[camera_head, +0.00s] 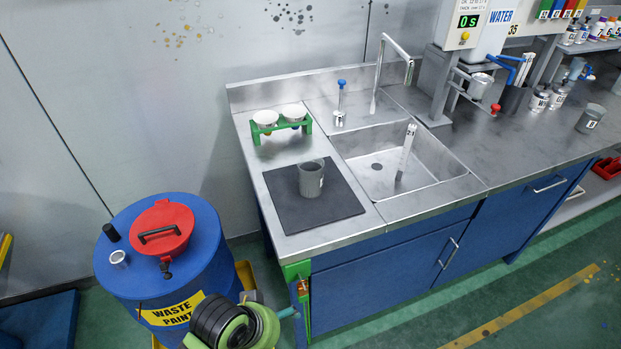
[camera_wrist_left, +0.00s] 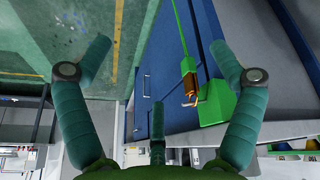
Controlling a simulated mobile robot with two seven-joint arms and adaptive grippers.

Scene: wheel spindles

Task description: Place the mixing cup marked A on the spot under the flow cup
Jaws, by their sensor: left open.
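A grey mixing cup (camera_head: 311,180) stands upright on the dark mat (camera_head: 335,213) at the left of the counter; its label is too small to read. Another grey cup (camera_head: 590,118) with a pale label stands at the far right of the counter. A small metal cup (camera_head: 480,86), probably the flow cup, is held on the stand below the timer. The spot under it cannot be made out clearly. My left gripper (camera_wrist_left: 160,46) is open and empty in the left wrist view, facing the cabinet's green corner post (camera_wrist_left: 190,68). My right gripper is not in view.
A sink (camera_head: 400,175) with a tap lies between the mat and the stand. A green rack (camera_head: 281,128) with two white cups stands behind the mat. A blue waste paint drum (camera_head: 185,265) stands left of the counter, near my left arm. Tins stand at the right.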

